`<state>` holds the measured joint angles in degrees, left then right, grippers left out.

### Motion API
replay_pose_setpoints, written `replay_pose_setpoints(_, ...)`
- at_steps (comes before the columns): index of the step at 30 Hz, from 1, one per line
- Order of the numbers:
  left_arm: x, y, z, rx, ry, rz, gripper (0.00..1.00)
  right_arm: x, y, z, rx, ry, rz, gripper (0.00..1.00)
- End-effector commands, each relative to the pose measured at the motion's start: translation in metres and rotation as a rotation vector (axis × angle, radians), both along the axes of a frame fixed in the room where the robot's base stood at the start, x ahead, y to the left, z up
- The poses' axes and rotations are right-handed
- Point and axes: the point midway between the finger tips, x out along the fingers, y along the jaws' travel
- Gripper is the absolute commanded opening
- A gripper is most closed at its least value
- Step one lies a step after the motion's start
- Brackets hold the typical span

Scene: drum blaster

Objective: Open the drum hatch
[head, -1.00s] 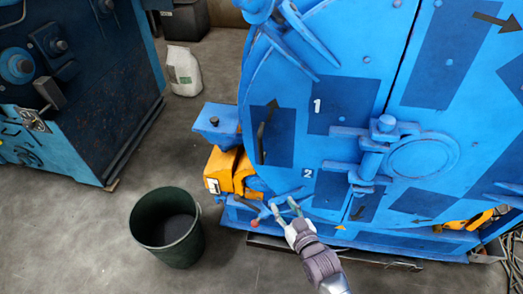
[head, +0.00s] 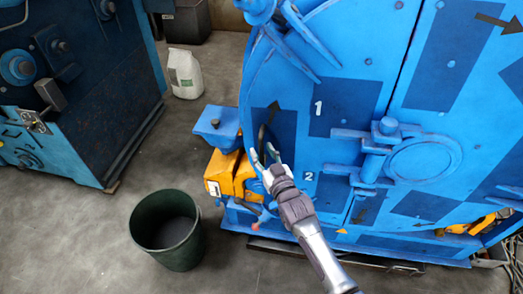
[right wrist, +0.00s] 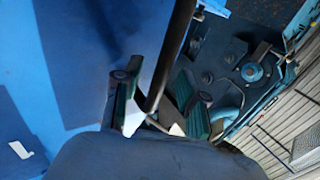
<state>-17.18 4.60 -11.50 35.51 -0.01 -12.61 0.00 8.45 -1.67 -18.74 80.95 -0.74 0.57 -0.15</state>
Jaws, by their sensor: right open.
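The drum hatch (head: 345,100) is a large blue door with darker blue patches and the numbers 1 and 2. It looks shut. A thin dark handle bar (head: 262,134) stands near its left edge, beside a black up arrow. My right gripper (head: 263,153) is open at the lower end of this bar. In the right wrist view the dark bar (right wrist: 174,55) runs down between the two green-padded fingers of the gripper (right wrist: 163,112); I cannot tell whether they touch it. My left gripper is not in view.
A dark green bin (head: 167,228) stands on the floor at the left. An orange part (head: 226,172) and a blue bracket (head: 218,126) jut out left of the hatch. A hinge-like fitting (head: 378,155) is at its right.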

Motion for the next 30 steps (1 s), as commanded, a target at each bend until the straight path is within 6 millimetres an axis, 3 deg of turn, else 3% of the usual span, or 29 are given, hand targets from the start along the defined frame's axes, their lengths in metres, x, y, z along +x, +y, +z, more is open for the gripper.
replay_pose_setpoints(4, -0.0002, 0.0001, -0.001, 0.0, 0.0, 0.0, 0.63, 0.0109, 0.0037, -0.0002, 0.0, 0.0, 0.0, 0.41)
replay_pose_setpoints(13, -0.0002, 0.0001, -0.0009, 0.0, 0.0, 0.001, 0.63, 0.0133, 0.0045, -0.0002, 0.0, 0.001, 0.0, 0.41)
replay_pose_setpoints(14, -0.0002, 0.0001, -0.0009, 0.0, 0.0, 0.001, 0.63, 0.0132, 0.0045, -0.0002, 0.0, 0.001, 0.0, 0.4)
replay_pose_setpoints(21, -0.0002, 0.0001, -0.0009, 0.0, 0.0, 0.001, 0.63, 0.013, 0.0043, -0.0003, 0.0, 0.001, 0.0, 0.0)
replay_pose_setpoints(30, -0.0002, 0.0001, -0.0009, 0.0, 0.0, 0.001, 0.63, 0.0128, 0.0042, -0.0004, 0.0, 0.001, 0.0, 0.0)
